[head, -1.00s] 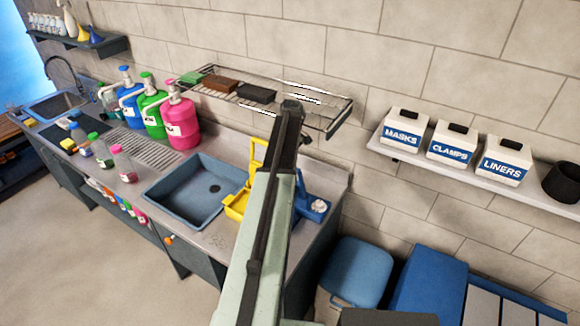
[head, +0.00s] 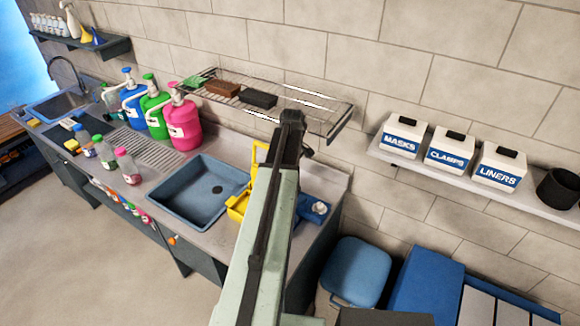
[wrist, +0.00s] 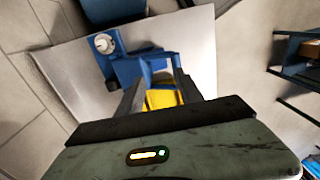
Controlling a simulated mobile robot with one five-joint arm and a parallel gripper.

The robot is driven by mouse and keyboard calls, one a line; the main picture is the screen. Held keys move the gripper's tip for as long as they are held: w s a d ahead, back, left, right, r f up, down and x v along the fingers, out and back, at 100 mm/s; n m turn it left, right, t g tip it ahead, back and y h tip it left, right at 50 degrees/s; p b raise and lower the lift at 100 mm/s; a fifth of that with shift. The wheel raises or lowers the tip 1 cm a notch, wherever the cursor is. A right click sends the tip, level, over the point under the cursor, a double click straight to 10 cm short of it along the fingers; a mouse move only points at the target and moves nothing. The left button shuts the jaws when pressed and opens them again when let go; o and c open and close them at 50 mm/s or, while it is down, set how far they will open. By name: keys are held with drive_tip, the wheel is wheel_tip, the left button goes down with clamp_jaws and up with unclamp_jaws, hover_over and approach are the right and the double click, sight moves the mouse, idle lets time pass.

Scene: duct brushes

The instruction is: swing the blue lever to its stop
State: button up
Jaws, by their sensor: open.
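A blue fixture with a round white knob (wrist: 104,43) sits on the steel counter in the wrist view. A blue arm-like part (wrist: 146,66), which looks like the lever, runs from it to between my fingers. My gripper (wrist: 158,80) is open, with one dark finger on each side of blue and yellow parts. I cannot tell whether either finger touches them. In the head view, the blue fixture (head: 315,207) shows right of my arm, which hides most of it. A yellow fixture (head: 238,204) stands left of my arm, partly hidden.
A blue-grey sink (head: 195,192) lies left of the yellow fixture. A wire shelf (head: 325,112) hangs on the wall behind my arm. A pink jug (head: 182,122) stands behind the sink. A blue bin (head: 358,272) is right of the counter.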

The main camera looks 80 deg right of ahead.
drive_tip(key=a, duration=0.7)
drive_tip(key=shift+s+r, duration=0.3)
drive_tip(key=shift+s, duration=0.05)
